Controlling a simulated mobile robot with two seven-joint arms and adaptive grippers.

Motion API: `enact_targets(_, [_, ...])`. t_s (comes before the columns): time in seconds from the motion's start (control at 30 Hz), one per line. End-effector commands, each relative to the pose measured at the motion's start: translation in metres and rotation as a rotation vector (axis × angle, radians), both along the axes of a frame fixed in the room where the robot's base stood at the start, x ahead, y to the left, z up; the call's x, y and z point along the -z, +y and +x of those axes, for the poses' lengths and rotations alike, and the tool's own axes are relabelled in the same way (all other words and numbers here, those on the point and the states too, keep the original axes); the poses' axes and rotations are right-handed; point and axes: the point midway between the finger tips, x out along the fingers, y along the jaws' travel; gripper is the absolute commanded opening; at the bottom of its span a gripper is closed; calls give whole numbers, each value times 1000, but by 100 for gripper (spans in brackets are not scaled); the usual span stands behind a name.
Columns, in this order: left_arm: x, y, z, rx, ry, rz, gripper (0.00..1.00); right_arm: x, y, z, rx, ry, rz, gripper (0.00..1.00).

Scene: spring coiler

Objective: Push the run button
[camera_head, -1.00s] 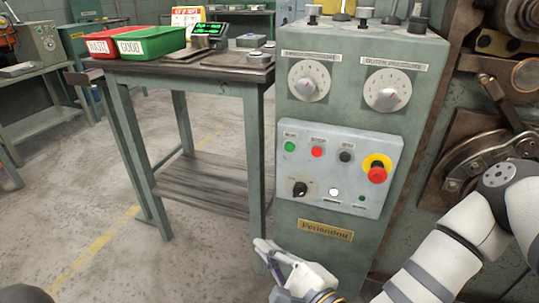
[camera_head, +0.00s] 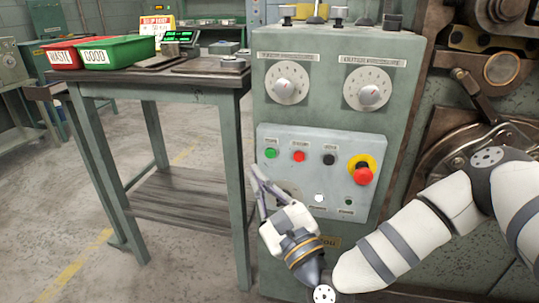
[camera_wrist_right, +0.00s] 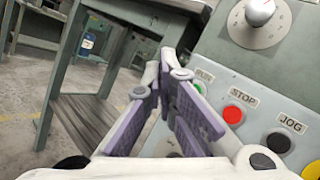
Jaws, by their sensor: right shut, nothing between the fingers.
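The green run button (camera_head: 271,153) sits at the upper left of the light grey control panel (camera_head: 300,215) on the green machine cabinet. My right gripper (camera_head: 256,171) is shut and empty. Its fingertips point up and show just below and left of the green button in the head view; whether they touch the panel cannot be told. In the right wrist view the green button (camera_wrist_right: 198,87) is partly hidden behind the right finger of my right gripper (camera_wrist_right: 162,72), its label partly covered. My left gripper is not in view.
A red stop button (camera_head: 299,156), a black jog button (camera_head: 329,159) and a red emergency stop (camera_head: 362,174) on yellow share the panel. Two dials (camera_head: 286,82) are above. A table (camera_head: 165,80) with red and green bins stands close on the left.

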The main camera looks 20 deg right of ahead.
Motion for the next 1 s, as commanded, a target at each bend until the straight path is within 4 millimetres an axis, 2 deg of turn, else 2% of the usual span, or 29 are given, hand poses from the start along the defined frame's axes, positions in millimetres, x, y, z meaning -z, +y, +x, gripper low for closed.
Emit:
enact_targets(0.2, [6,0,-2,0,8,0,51,1,-19,28,3,-1,-3,0])
enact_targets(0.43, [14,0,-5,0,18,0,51,3,-33,50,1,2,-2,0])
enact_targets(0.6, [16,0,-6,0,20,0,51,1,-38,56,0,1,-1,0])
enact_targets(1.0, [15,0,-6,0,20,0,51,0,-38,56,0,1,-1,0])
